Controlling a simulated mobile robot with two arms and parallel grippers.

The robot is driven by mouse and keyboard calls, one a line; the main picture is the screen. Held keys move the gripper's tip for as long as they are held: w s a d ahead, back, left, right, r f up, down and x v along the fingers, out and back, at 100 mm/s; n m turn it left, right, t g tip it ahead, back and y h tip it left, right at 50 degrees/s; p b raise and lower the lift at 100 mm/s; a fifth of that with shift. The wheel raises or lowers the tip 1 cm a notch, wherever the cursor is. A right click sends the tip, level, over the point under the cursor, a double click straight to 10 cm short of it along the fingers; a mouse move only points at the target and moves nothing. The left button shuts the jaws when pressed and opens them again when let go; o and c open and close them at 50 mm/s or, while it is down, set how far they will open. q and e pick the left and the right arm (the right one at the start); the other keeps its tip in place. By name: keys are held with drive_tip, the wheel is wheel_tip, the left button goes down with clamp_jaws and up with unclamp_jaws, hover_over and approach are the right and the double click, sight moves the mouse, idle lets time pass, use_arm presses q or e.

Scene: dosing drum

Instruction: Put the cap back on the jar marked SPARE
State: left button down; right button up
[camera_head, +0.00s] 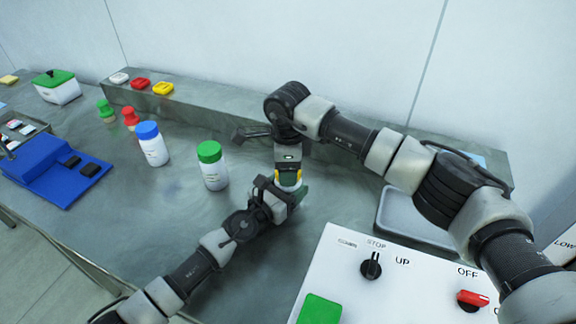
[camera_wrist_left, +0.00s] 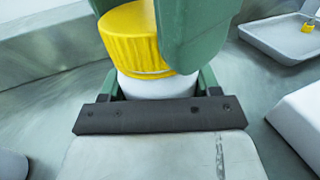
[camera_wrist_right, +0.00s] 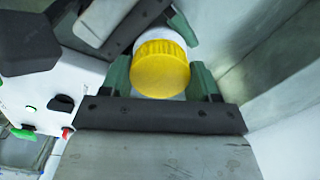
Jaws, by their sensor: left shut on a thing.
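A white jar (camera_wrist_left: 150,87) with a yellow ribbed cap (camera_wrist_left: 135,40) stands upright between my grippers; no marking on it is readable. My left gripper (camera_wrist_left: 160,85) is shut on the white body, below the cap. My right gripper (camera_wrist_right: 160,78) points down from above, with its green fingers on either side of the yellow cap (camera_wrist_right: 160,72). Whether these fingers press on the cap is unclear. The cap sits at the jar's top; whether it is fully seated cannot be told. In the head view the jar (camera_head: 289,178) is mostly hidden by both grippers.
A green-capped jar (camera_head: 212,166) and a blue-capped jar (camera_head: 152,144) stand to the left. A white control panel (camera_head: 375,285) fills the front right.

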drive_tip(key=shift+c, duration=0.7)
drive_tip(key=m, duration=0.5)
drive_tip(key=o, duration=1)
drive_tip(key=shift+r, duration=0.1)
drive_tip(key=shift+r, duration=2.2)
drive_tip(key=shift+c, duration=0.3)
